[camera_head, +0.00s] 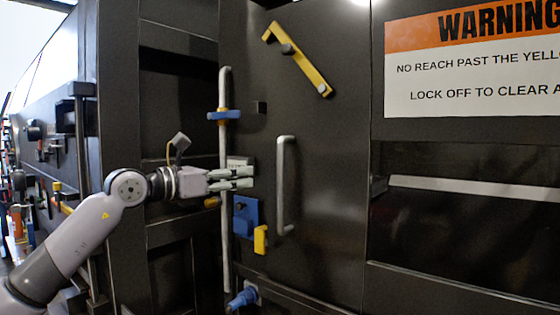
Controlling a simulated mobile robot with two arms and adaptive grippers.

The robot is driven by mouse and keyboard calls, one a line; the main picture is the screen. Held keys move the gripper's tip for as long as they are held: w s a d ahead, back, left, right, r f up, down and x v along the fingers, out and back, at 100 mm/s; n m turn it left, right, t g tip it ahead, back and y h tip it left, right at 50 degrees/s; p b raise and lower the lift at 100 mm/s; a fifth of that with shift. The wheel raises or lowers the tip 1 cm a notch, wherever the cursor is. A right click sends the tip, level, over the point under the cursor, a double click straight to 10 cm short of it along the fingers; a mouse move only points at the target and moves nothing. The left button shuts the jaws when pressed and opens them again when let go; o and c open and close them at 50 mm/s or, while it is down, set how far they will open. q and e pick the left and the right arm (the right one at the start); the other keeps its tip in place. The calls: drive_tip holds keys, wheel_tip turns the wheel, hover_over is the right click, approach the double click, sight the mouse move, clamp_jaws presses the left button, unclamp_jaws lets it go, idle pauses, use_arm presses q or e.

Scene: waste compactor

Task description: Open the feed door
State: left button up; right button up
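The feed door appears to be the dark panel (335,130) in the middle. A grey vertical bar handle (287,185) stands out from its left part. A yellow lever (305,68) is fixed at a slant on the panel's upper part. My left gripper (251,178) comes in from the left and points right toward the handle. Its two light fingers are parallel with a narrow gap between them, and nothing shows between them. The fingertips end a little left of the handle, apart from it in the picture. My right gripper is out of view.
A vertical grey rod (225,130) with a blue clamp (224,115) runs behind my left gripper. Below are a blue block (247,209), a yellow tab (261,240) and a blue fitting (242,299). A warning sign (470,75) is at the upper right, above a recessed opening (450,230).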

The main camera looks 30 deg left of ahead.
use_arm(q)
drive_tip(key=p+x, duration=0.6)
drive_tip(key=x, duration=0.7)
drive_tip(key=shift+w, duration=0.1)
drive_tip(key=shift+c, duration=0.2)
clamp_jaws()
